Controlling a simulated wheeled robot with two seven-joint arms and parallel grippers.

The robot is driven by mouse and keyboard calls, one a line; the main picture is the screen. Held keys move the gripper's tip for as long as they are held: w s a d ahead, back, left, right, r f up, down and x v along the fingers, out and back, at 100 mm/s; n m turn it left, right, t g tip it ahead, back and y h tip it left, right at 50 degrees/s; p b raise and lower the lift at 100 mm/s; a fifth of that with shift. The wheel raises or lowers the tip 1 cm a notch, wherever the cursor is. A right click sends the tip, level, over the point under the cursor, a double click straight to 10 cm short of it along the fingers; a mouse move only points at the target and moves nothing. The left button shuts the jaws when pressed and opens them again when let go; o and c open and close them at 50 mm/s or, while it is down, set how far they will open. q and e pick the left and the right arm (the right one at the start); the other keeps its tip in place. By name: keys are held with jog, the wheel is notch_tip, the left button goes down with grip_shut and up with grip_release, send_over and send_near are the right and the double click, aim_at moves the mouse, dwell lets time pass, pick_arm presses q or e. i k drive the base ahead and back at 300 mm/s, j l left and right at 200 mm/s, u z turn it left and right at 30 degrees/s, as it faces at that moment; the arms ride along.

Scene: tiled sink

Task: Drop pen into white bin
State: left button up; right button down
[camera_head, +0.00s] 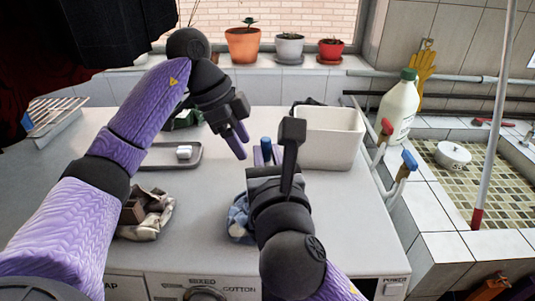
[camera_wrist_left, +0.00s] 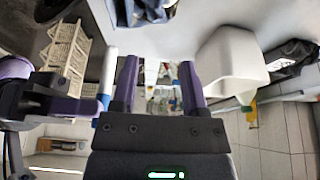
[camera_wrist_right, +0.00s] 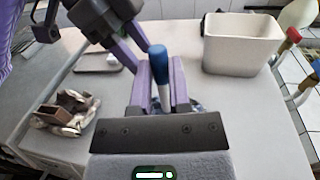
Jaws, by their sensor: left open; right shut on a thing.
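A pen with a blue cap and white body (camera_wrist_right: 159,72) is upright between the fingers of my right gripper (camera_wrist_right: 159,88), which is shut on it. In the head view only the pen's blue end (camera_head: 266,146) shows, above the counter and left of the bin. The pen also shows in the left wrist view (camera_wrist_left: 108,75). The white bin (camera_head: 328,152) stands on the counter, right of and behind my right gripper; it also shows in the right wrist view (camera_wrist_right: 240,55). My left gripper (camera_head: 241,141) is open and empty, close to the left of the pen.
A grey tray (camera_head: 160,164) with a small white item and a crumpled cloth (camera_head: 146,212) lie on the left of the counter. A blue cloth (camera_head: 238,218) lies beside my right wrist. A white bottle (camera_head: 399,108) and red and blue taps (camera_head: 388,127) stand right of the bin.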

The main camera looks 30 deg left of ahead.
aim_at(329, 159)
jog(key=k+l, duration=0.75)
jog(key=l, duration=0.2)
